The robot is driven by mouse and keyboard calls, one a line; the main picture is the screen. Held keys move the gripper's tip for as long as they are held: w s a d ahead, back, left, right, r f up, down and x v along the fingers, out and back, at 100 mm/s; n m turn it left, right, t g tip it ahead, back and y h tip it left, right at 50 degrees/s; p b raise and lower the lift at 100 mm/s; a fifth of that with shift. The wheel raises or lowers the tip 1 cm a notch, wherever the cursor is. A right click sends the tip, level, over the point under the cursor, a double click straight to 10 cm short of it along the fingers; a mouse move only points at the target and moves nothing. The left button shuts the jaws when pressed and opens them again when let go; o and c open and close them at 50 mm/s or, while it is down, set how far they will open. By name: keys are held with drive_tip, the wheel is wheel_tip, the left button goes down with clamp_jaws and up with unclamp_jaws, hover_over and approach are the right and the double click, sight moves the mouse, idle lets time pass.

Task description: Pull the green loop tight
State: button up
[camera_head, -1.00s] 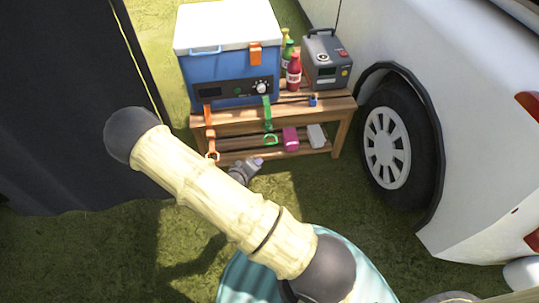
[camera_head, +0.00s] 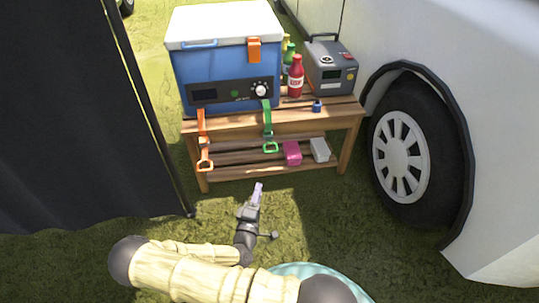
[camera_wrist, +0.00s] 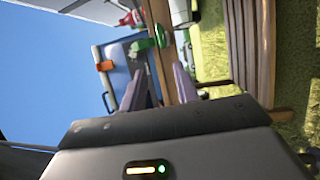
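The green loop (camera_head: 270,147) hangs at the end of a green strap (camera_head: 267,118), which runs down the front of a blue cooler (camera_head: 235,68) past the bench edge. In the wrist view, the picture is turned sideways, and the green loop (camera_wrist: 160,36) shows beyond the fingers. My gripper (camera_head: 258,187) is in front of and below the loop, apart from it. In the wrist view, my gripper (camera_wrist: 162,86) has its two fingers spread with nothing between them.
An orange strap with a loop (camera_head: 204,160) hangs left of the green one. The wooden bench (camera_head: 300,116) carries the cooler, a red bottle (camera_head: 296,76) and a grey power box (camera_head: 331,68). A pink box (camera_head: 292,153) sits on its lower shelf. A van wheel (camera_head: 402,155) stands right, dark cloth (camera_head: 75,110) left.

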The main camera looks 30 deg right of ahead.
sight(270, 152)
drive_tip(key=shift+w+d, duration=0.1)
drive_tip(key=b+x, duration=0.7)
drive_tip(key=x, duration=0.9)
drive_tip(key=shift+w+d+f, duration=0.1)
drive_tip(key=shift+w+d, duration=0.25)
drive_tip(key=shift+w, duration=0.1)
clamp_jaws()
